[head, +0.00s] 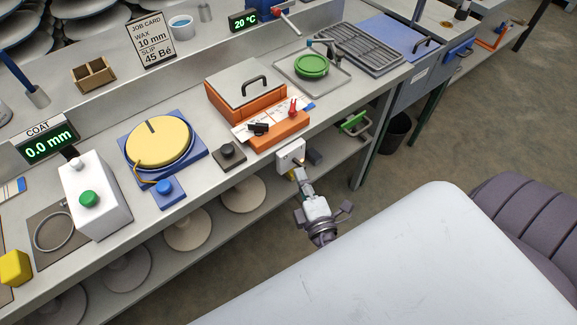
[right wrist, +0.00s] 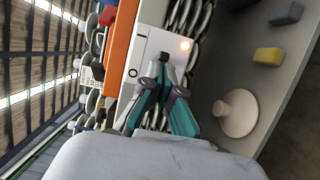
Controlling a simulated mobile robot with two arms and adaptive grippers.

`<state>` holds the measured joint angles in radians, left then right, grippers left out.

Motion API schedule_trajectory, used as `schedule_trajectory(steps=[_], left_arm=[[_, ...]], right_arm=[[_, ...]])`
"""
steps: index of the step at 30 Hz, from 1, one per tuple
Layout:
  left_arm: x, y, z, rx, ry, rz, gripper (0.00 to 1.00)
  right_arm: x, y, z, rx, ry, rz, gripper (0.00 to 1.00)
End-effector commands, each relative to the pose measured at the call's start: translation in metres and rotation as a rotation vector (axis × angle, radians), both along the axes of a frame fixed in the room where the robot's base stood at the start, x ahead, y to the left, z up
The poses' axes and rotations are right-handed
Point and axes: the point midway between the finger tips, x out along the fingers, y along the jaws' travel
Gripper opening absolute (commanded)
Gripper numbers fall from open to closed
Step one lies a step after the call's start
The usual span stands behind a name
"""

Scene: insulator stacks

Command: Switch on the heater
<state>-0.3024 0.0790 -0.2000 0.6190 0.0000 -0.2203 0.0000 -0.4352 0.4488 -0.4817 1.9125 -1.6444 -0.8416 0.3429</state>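The orange heater-like box (head: 245,98) with a grey lid and black handle stands on the bench. A white switch box (head: 290,154) is on the bench's front edge below it. It also shows in the right wrist view as a white plate (right wrist: 154,45) with a glowing orange lamp (right wrist: 185,44) and a circle mark. My right gripper (head: 300,172) is at the front of this switch box. In the right wrist view its fingertips (right wrist: 161,68) come together against or just before the plate, hiding the switch part. My left gripper is in neither view.
A display (head: 243,21) reads 20 °C. An orange panel (head: 279,131) with a red lever sits above the switch box. A yellow disc (head: 159,143) and a white block with a green button (head: 94,196) stand left. The lower shelf holds pale round stands (head: 188,229).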

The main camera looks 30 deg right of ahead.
Motion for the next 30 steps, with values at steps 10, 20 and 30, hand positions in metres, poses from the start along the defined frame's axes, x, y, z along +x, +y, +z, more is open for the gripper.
schedule_trajectory(steps=[10,20,30], left_arm=[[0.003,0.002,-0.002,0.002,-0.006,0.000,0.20],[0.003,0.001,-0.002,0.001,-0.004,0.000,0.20],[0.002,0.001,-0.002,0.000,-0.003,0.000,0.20]], right_arm=[[-0.005,-0.004,0.000,-0.001,0.001,-0.008,0.00],[-0.060,0.008,-0.002,-0.001,0.006,-0.007,0.00],[-0.113,0.021,-0.001,-0.001,0.002,-0.007,0.00]])
